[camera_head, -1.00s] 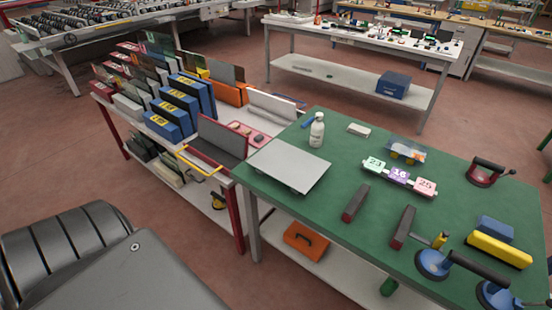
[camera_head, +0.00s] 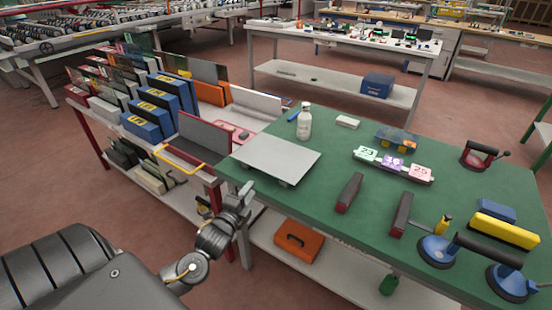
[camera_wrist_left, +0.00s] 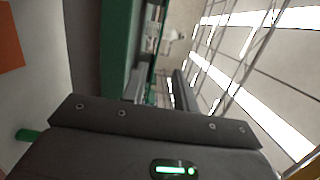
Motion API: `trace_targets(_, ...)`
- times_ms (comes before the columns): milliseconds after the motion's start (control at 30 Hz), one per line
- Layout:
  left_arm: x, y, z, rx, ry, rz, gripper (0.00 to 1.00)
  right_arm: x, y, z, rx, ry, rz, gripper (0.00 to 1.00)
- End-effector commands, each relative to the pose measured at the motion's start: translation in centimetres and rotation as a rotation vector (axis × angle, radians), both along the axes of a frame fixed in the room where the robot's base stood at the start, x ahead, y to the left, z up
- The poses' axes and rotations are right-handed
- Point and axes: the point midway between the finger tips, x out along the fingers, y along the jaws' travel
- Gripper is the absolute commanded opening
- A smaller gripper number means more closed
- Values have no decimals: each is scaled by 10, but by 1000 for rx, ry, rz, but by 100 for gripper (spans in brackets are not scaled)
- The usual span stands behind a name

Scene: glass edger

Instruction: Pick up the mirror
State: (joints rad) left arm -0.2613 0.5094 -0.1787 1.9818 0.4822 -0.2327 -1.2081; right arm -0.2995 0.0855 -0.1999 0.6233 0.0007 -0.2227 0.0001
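The mirror appears as a flat pale grey square plate (camera_head: 270,158) lying near the left corner of the green table (camera_head: 335,225), slightly raised on small supports. My left gripper (camera_head: 244,192) is in front of and below the plate's near left edge, just outside the table's edge, and touches nothing that I can see. In the left wrist view its two fingers (camera_wrist_left: 158,92) stand apart with nothing between them. The plate cannot be made out in the wrist view. My right gripper is not in view.
A white bottle (camera_head: 304,121) stands just behind the plate. Two dark blocks (camera_head: 349,193) and numbered tags (camera_head: 393,164) lie to its right. A rack of panels and blue boxes (camera_head: 158,105) stands to the left. An orange case (camera_head: 299,240) sits on the shelf below.

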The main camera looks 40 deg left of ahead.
Motion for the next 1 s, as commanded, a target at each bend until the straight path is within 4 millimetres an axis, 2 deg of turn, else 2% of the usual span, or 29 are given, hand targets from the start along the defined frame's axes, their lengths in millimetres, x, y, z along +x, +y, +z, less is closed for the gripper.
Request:
trace_targets(300, 45, 9, 0, -1, 0, 1, 29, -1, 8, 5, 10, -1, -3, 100)
trace_targets(600, 56, 12, 0, -3, 1, 1, 29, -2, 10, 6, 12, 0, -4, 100)
trace_targets(900, 96, 24, -2, -3, 1, 1, 29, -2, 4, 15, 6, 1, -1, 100)
trace_targets(1000, 102, 25, -3, -3, 3, 0, 29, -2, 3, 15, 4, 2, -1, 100)
